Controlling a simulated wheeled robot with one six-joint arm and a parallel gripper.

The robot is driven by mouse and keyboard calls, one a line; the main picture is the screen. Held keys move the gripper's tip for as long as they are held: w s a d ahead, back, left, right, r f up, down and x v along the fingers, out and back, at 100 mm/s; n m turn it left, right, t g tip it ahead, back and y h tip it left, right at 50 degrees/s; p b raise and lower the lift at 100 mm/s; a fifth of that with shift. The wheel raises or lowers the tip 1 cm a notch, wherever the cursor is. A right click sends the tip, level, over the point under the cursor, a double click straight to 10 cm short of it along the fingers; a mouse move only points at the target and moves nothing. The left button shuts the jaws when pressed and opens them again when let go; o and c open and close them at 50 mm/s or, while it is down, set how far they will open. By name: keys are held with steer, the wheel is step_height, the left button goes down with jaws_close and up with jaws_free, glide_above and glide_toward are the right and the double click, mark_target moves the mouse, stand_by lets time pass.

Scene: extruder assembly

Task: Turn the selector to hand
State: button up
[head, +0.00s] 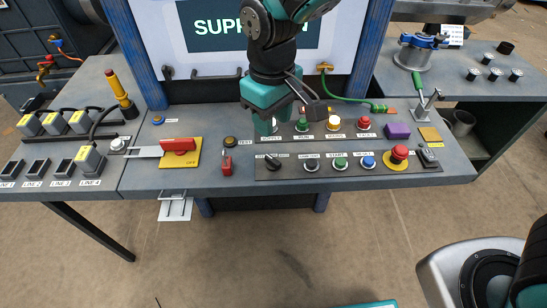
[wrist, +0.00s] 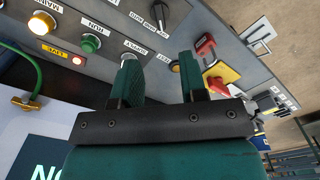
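The selector (head: 272,162) is a black knob at the left end of the lower row on the grey control panel. It also shows near the top of the wrist view (wrist: 159,14), with small lettering beside it that I cannot read surely. My gripper (head: 266,126) is above the upper row, near the supply lamp, behind the selector as seen from the head. In the wrist view my gripper (wrist: 158,68) has its two fingers apart with nothing between them. It does not touch the selector. The left finger partly hides the supply lamp.
Right of the selector are several push buttons and a red emergency stop (head: 399,152). Left are a red padlock (head: 226,165) and a red-handled switch (head: 178,145) on a yellow plate. A display (head: 225,25) stands behind.

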mark_target(273, 159)
step_height(273, 159, down, 11)
steer(key=shift+f+b, duration=0.1)
steer(key=shift+b, duration=0.6)
jaws_close()
